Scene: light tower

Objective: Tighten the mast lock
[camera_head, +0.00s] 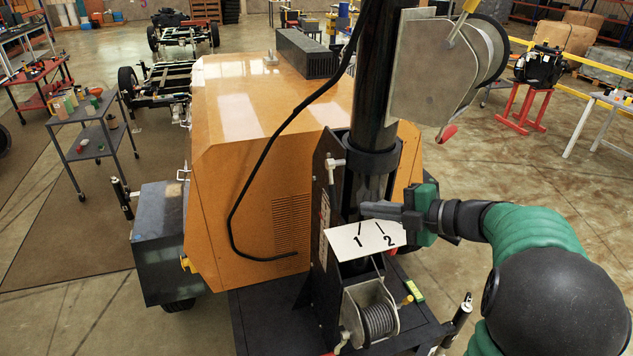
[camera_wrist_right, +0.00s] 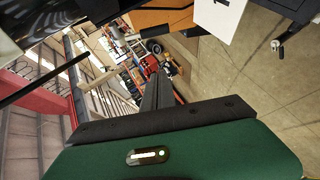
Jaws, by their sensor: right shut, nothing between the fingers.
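The black mast (camera_head: 372,100) rises from a dark bracket on the orange trailer. A light T-shaped handle (camera_head: 333,164), which looks like the mast lock, sticks out at the bracket's left side. My right gripper (camera_head: 364,209) comes in from the right, low in front of the mast and just above a white plate marked 1 and 2 (camera_head: 345,244). It is shut and empty, to the right of and below the T-handle, apart from it. In the right wrist view its dark fingers (camera_wrist_right: 157,92) are together. My left gripper is not in view.
A cable winch (camera_head: 375,318) sits below the plate, and a large grey winch (camera_head: 440,70) hangs at the mast's upper right. A black cable (camera_head: 240,190) loops over the orange housing (camera_head: 230,110). A grey cart (camera_head: 95,140) stands far left.

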